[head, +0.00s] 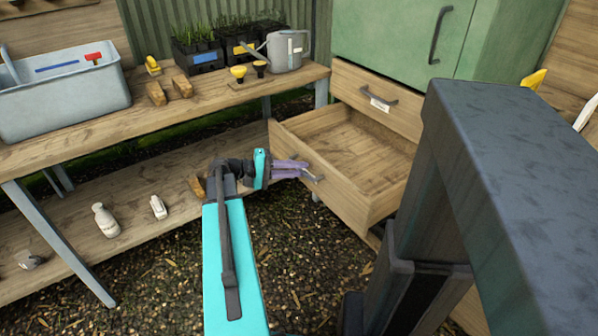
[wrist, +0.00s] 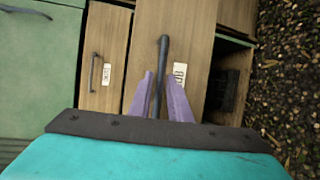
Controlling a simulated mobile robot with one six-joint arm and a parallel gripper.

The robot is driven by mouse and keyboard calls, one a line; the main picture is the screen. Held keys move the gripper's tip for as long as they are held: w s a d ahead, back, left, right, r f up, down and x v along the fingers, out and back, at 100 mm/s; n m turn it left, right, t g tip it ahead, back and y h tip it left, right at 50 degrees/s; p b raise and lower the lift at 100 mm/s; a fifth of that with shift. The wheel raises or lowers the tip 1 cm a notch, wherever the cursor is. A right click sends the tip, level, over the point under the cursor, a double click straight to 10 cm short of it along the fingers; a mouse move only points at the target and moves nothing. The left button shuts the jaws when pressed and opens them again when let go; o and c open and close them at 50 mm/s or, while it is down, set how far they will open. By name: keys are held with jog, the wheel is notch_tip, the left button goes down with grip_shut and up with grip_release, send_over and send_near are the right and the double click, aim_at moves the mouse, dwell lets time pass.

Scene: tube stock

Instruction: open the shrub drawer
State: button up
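The lower wooden drawer (head: 340,190) of the cabinet stands far out, and its inside looks empty. Its dark bar handle (wrist: 162,48) and a white label (wrist: 180,75) show on its front in the wrist view; I cannot read the label surely. My gripper (head: 303,170) is at this handle, with its purple fingers on either side of the bar and closed on it. The fingers also show in the wrist view (wrist: 160,88). The upper drawer (head: 376,97), with its own handle and label, is shut.
Green cabinet doors (head: 398,35) are above the drawers. At left, a workbench (head: 130,122) holds a grey tray (head: 65,100), a watering can (head: 287,50) and seedling pots. Gravelly ground (head: 310,250) lies open below the drawer.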

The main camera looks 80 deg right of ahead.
jog(key=p+v, duration=0.1)
jog(key=v, duration=1.2)
jog(key=shift+w, duration=0.15)
